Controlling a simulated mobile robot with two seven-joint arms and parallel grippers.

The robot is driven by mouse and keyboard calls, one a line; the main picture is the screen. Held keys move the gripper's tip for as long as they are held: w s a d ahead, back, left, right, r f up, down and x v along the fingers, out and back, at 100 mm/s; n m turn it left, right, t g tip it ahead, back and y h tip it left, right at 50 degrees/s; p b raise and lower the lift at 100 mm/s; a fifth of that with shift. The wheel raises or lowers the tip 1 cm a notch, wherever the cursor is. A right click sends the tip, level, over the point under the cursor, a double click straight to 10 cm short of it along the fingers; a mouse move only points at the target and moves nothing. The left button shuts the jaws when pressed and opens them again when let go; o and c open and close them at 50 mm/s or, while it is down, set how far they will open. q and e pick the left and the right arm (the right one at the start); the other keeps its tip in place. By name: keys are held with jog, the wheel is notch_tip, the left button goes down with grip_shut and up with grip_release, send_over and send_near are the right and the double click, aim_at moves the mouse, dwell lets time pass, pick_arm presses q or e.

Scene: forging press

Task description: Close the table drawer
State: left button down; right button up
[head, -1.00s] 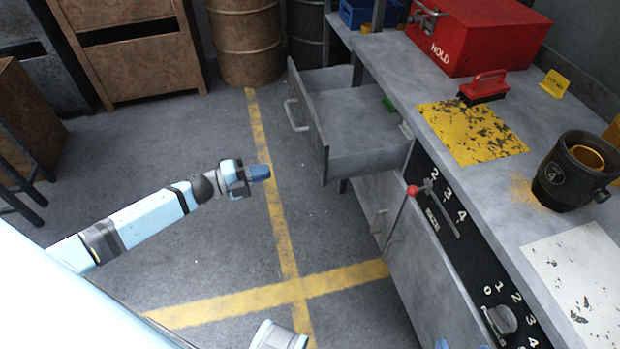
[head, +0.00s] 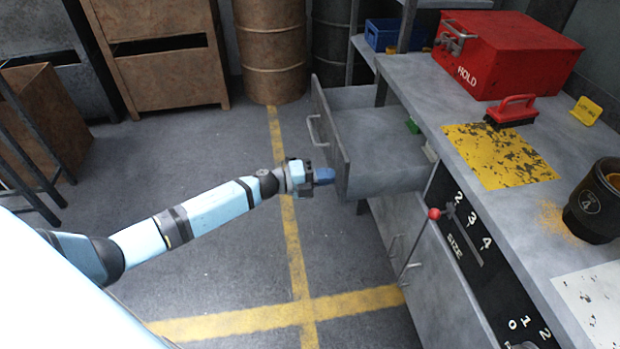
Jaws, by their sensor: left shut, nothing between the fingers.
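The grey table drawer (head: 343,155) is pulled well out from the grey workbench (head: 414,82), with a bar handle (head: 317,131) on its front panel. A small green thing (head: 412,127) lies inside near its right side. My left gripper (head: 326,176) is shut and empty, in front of the lower part of the drawer's front panel and below the handle. Its fingertips are very close to the panel; I cannot tell whether they touch. My right gripper is out of view.
On the bench are a red box (head: 510,55), a red brush (head: 513,108) and a black mug (head: 597,203). Rusty barrels (head: 271,50) stand behind. The floor left of the drawer is clear.

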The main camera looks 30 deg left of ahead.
pick_arm(q)
jog(key=shift+w+d, duration=0.3)
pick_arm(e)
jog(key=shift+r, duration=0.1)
pick_arm(q)
jog(key=b+x, duration=0.3)
jog(key=x, duration=1.5)
jog(key=shift+d+f, duration=0.1)
jog(key=b+x, duration=0.1)
jog(key=x, duration=0.4)
jog(key=shift+b, duration=0.35)
jog(key=shift+w+d, duration=0.25)
jog(key=shift+r, duration=0.25)
jog(key=shift+w+r, duration=0.1)
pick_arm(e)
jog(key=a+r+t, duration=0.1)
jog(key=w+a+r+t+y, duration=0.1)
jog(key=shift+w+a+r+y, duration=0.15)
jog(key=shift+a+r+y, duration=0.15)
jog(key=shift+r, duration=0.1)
